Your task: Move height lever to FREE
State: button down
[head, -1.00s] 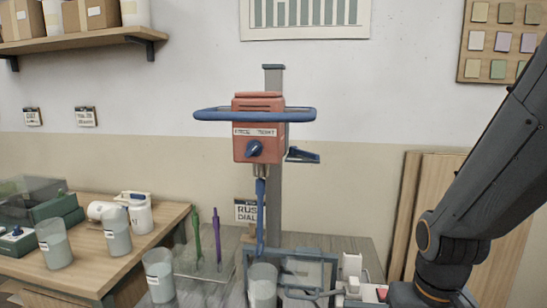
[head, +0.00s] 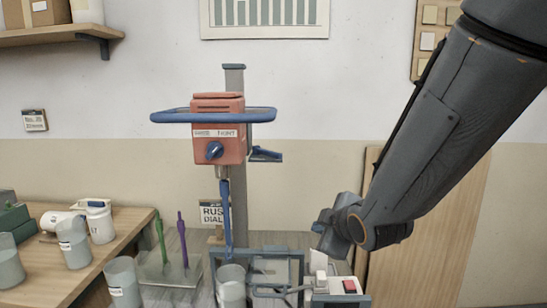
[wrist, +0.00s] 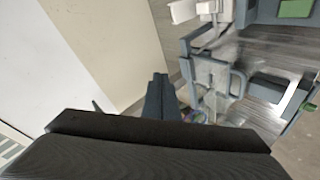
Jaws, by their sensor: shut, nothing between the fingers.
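The mixer's red head (head: 219,130) sits on a grey upright post (head: 235,88) in the head view. A blue lever (head: 265,154) sticks out to the right of the post, just below the blue ring handle (head: 262,114). A blue knob (head: 214,150) is on the head's front, under small labels too blurred to read surely. My gripper (head: 322,226) is low and to the right of the lever, well apart from it. In the wrist view my gripper's fingers (wrist: 159,92) are shut and empty. The lever cannot be made out there.
A blue shaft (head: 226,212) hangs from the head above a clear bucket (head: 231,287). A grey frame (head: 303,262) and a white box with a red button (head: 350,286) stand below my gripper. Wood panels (head: 450,230) lean behind my arm. A wooden table (head: 40,283) holds beakers at left.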

jog(key=a+r+n+t+y, duration=0.2)
jog(key=a+r+n+y, duration=0.1)
jog(key=r, duration=0.4)
jog(key=w+a+r+n+t+y, duration=0.1)
jog(key=a+r+n+t+y, duration=0.1)
jog(key=a+r+n, duration=0.4)
jog(key=shift+w+a+r+n+t+y, duration=0.15)
jog(key=shift+a+r+n+t+y, duration=0.2)
jog(key=shift+r+y, duration=0.25)
